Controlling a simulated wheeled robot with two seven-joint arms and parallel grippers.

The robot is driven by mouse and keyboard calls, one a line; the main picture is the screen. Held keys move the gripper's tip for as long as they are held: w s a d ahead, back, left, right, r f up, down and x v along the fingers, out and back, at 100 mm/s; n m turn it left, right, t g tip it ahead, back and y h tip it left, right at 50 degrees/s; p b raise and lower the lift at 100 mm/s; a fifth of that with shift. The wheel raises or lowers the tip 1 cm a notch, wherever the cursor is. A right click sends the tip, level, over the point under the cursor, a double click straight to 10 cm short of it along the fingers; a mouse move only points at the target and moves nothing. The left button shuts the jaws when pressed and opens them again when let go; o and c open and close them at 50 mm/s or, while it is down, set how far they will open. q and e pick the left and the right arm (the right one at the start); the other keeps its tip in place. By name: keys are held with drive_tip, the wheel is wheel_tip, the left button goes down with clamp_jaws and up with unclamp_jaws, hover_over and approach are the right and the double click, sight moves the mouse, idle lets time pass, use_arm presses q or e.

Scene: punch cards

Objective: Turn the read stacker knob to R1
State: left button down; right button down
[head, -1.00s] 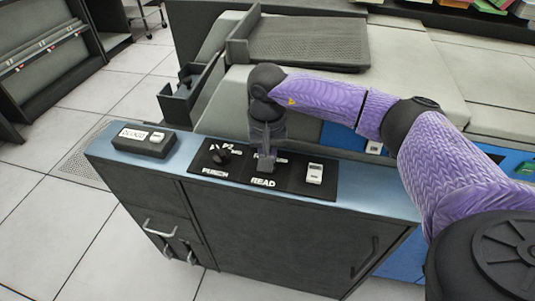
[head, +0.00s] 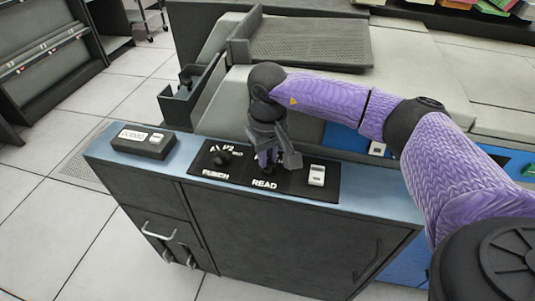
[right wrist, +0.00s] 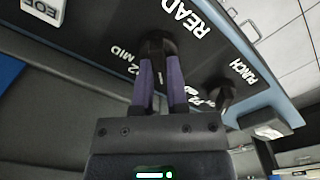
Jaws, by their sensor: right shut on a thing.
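The black read stacker knob (right wrist: 158,44) shows in the right wrist view on the black panel beside the white READ label. My right gripper (right wrist: 160,80) points down at the panel, and its purple-padded fingers are shut on this knob. In the head view my right gripper (head: 268,163) stands over the READ part of the panel and hides most of the knob. Labels reading MID and 2 show beside the fingers in the wrist view. I cannot tell where the knob points. My left gripper is not in view.
The punch knob (head: 222,156) stands close to the left on the same panel (head: 300,193). A white EOF switch (head: 317,175) is to the right. A small dark box with switches (head: 143,143) sits at the cabinet top's left end.

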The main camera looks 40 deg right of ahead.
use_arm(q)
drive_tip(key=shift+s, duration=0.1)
use_arm(e)
drive_tip(key=c, duration=0.7)
unclamp_jaws()
drive_tip(key=shift+c, duration=0.2)
drive_tip(key=shift+o, duration=0.5)
use_arm(q)
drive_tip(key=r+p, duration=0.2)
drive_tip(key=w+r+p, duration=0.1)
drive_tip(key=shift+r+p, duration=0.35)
drive_tip(key=shift+p, duration=0.05)
use_arm(e)
wheel_tip(320, 180, up, 10)
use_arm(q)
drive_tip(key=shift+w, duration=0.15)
use_arm(e)
drive_tip(key=shift+f, duration=0.1)
